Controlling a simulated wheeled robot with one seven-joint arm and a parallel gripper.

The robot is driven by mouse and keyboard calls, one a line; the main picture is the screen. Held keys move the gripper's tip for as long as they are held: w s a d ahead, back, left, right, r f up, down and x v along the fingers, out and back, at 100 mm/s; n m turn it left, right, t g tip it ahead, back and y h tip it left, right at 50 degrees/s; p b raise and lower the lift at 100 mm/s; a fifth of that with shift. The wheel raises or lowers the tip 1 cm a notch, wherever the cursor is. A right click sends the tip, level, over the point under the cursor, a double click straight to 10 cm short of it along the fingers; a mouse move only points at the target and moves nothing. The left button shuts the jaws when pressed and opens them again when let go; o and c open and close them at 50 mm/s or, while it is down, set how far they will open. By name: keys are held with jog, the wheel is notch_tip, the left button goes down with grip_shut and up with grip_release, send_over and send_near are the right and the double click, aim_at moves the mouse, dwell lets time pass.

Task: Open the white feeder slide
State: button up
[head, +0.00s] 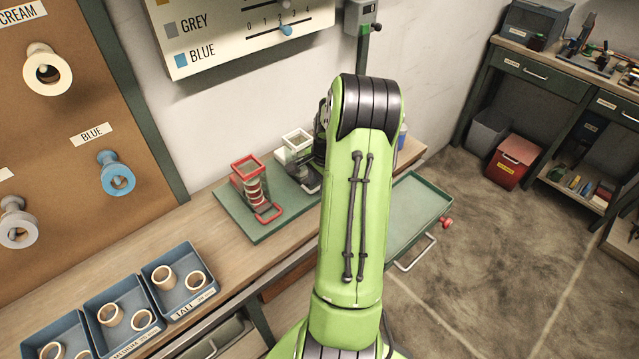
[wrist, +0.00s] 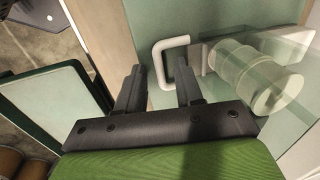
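The white feeder (head: 298,140) stands on the green board, partly hidden by my arm in the head view. In the wrist view its white slide handle (wrist: 158,62) is a squared loop at the feeder's near side, and clear, pale discs (wrist: 250,75) are stacked in the feeder behind it. My gripper (wrist: 160,68) is open at the handle. One finger is outside the loop on the left; the other appears within it, so the handle's bar lies between them. I cannot tell whether either finger touches it.
A red feeder (head: 250,185) with a red handle stands left of the white one on the green board (head: 238,222). A green tray (head: 420,208) sits at the bench's right end. Blue bins (head: 182,278) with rings stand at the front left. A scale panel hangs above.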

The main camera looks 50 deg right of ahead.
jog(key=shift+c, duration=0.3)
grip_shut()
jog(key=shift+r, duration=0.1)
dwell(1.0)
